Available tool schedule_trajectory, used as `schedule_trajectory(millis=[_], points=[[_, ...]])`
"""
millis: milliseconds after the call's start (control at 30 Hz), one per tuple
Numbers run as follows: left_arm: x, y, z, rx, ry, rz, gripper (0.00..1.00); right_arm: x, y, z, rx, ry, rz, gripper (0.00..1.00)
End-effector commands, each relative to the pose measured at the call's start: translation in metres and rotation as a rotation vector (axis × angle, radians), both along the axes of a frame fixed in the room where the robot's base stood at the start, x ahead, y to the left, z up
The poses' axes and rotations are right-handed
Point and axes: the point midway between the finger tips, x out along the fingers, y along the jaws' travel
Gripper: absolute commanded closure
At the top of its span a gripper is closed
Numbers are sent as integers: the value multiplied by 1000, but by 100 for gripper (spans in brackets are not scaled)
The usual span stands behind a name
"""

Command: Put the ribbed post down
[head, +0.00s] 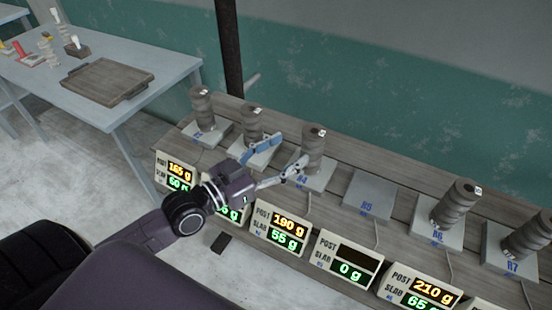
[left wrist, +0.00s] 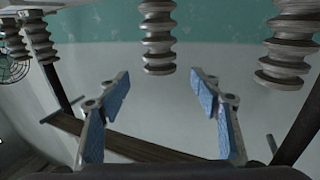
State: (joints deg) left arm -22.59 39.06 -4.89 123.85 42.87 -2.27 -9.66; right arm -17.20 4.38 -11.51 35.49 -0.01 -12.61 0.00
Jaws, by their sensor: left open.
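Several grey ribbed posts stand upright on pale scales. One ribbed post (head: 312,142) stands on the scale marked R4 (head: 317,183); its display (head: 282,232) reads 190 g and 65 g. My left gripper (head: 291,150) is open, in front of and left of this post, with one finger partly overlapping its lower part. In the left wrist view, the open blue-padded fingers (left wrist: 162,85) have nothing between them, and a ribbed post (left wrist: 158,38) shows beyond the tips, between them in the picture. I cannot tell whether a finger touches the post. My right gripper is not in view.
The scale R5 (head: 368,197) is bare, and its display (head: 346,260) shows 0 g. Other posts stand left (head: 252,122) and right (head: 457,206). A side table (head: 165,72) with a wooden tray (head: 107,82) is at the upper left. A dark pole rises behind the bench.

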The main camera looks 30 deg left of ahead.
Motion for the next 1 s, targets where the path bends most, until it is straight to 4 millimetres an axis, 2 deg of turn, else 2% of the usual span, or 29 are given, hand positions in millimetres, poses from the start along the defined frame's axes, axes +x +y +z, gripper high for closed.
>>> schedule_trajectory(millis=[133,333,1000], points=[[-15,7,-2,1,3,1,41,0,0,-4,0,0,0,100],[-25,11,-1,0,1,0,41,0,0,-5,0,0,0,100],[-25,12,0,0,0,0,41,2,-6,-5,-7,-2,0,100]])
